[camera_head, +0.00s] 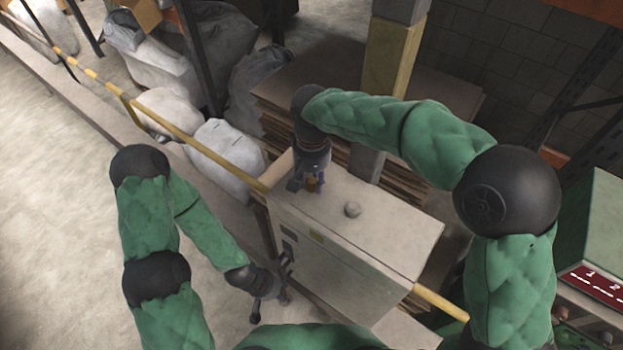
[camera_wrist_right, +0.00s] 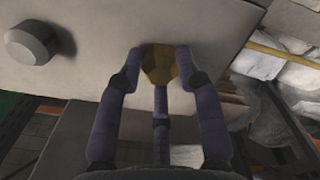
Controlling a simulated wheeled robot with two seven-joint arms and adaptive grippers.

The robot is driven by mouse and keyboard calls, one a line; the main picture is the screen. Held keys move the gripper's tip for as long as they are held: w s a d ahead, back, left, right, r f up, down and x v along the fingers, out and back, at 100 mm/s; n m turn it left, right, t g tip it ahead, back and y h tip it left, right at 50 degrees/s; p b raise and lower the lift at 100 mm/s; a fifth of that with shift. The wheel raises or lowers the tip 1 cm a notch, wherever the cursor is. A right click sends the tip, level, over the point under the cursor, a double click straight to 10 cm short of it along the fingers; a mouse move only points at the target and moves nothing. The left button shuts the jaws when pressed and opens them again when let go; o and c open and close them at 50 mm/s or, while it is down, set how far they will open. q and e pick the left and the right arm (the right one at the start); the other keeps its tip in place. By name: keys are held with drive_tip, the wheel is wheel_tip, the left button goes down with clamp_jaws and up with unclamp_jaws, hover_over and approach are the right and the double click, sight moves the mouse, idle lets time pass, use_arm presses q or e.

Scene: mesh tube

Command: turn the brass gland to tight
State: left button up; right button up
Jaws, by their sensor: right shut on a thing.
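The brass gland (camera_wrist_right: 158,64) sits on the top face of a pale box cabinet (camera_head: 390,229). In the right wrist view it is a faceted yellow-brown piece between my fingers. My right gripper (camera_head: 309,187) comes down onto it from above and is shut on it, covering most of it in the head view. My left gripper (camera_head: 269,295) is low in front of the cabinet's left end, away from the gland, with its fingers spread and nothing seen between them.
A grey round knob (camera_head: 352,209) stands on the cabinet top, right of the gland; it also shows in the right wrist view (camera_wrist_right: 33,42). A yellow rail (camera_head: 190,142) runs to the cabinet's left end. Stacked brown sheets (camera_head: 275,112) and pale sacks (camera_head: 222,155) lie behind.

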sight(310, 182)
drive_tip(key=m, duration=0.4)
drive_tip(key=m+b, duration=0.1)
drive_tip(key=shift+s+f+m, duration=0.25)
drive_tip(key=shift+f+m, duration=0.05)
drive_tip(key=shift+m, duration=0.1)
idle(0.4)
drive_tip(key=o, duration=1.2)
drive_tip(key=shift+a, duration=0.1)
drive_tip(key=shift+c, duration=0.2)
drive_tip(key=shift+r, duration=0.2)
drive_tip(key=shift+w+r, duration=0.15)
drive_tip(key=shift+r, duration=0.35)
wheel_tip(310, 182, up, 11)
